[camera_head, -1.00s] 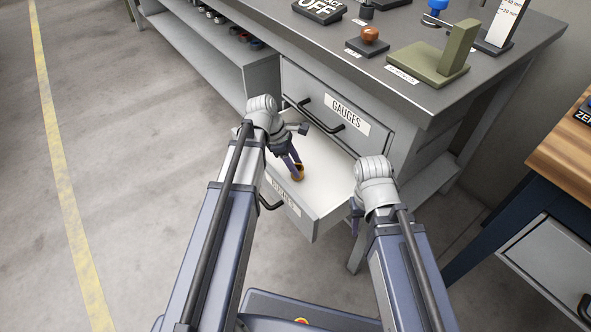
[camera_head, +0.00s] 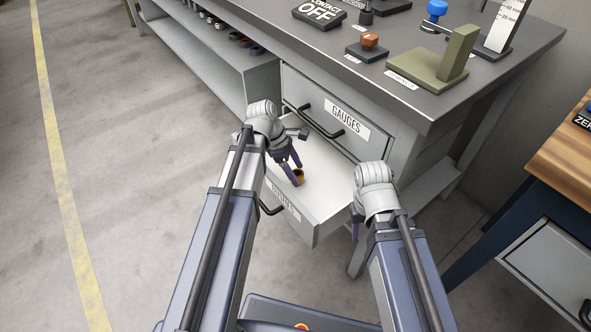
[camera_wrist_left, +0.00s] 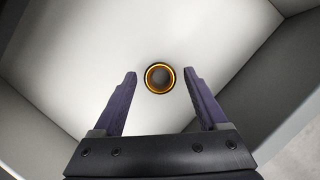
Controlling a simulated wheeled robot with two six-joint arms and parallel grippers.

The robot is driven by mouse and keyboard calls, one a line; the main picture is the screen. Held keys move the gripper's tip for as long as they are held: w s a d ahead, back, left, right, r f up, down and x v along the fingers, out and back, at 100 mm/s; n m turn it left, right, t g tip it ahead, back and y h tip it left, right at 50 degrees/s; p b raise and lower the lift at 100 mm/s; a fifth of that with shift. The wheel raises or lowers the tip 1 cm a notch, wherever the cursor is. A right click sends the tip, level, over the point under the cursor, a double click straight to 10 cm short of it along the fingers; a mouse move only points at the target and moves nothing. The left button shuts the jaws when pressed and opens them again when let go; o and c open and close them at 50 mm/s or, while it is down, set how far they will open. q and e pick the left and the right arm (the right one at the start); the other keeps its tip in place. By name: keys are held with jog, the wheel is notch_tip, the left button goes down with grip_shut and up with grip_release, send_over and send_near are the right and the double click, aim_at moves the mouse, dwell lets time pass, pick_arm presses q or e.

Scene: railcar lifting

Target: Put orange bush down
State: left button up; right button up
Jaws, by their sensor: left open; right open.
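The orange bush (camera_head: 299,176), a small ring with a dark bore, stands on the white floor of the open lower drawer (camera_head: 318,205). In the left wrist view the bush (camera_wrist_left: 160,77) lies between and slightly beyond the fingertips, with a gap on both sides. My left gripper (camera_head: 296,175) is open, reaching down into the drawer around the bush; its fingers also show in the left wrist view (camera_wrist_left: 160,74). My right gripper (camera_head: 355,218) is beside the drawer's right side, mostly hidden behind its own wrist.
The closed GAUGES drawer (camera_head: 335,118) is just above the open one. A wooden-topped table (camera_head: 562,150) stands at right.

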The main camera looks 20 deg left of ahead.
pick_arm(q)
jog(key=p+v, duration=1.1)
jog(key=v, duration=0.1)
dwell(1.0)
